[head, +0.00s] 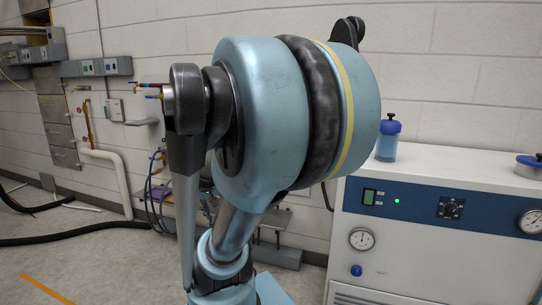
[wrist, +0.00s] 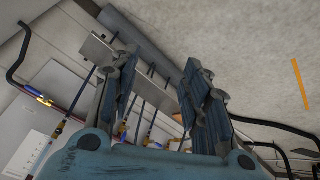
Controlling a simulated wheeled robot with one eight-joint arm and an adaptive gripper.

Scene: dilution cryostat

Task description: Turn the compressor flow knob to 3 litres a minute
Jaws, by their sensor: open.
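The compressor (head: 430,255) is a white cabinet with a blue front panel at the right of the head view. A black knob (head: 451,209) with a dial plate sits on the blue panel; its setting is too small to read. My gripper (wrist: 165,85) is open and empty in the wrist view, with its fingers apart. It faces the wall and floor with pipes and hoses, and the compressor does not show there. In the head view my arm fills the middle, left of the compressor, and no gripper fingers can be made out clearly.
A blue-capped bottle (head: 388,139) stands on the cabinet. Black hoses (head: 70,235) lie on the floor at left. Pipes line the wall.

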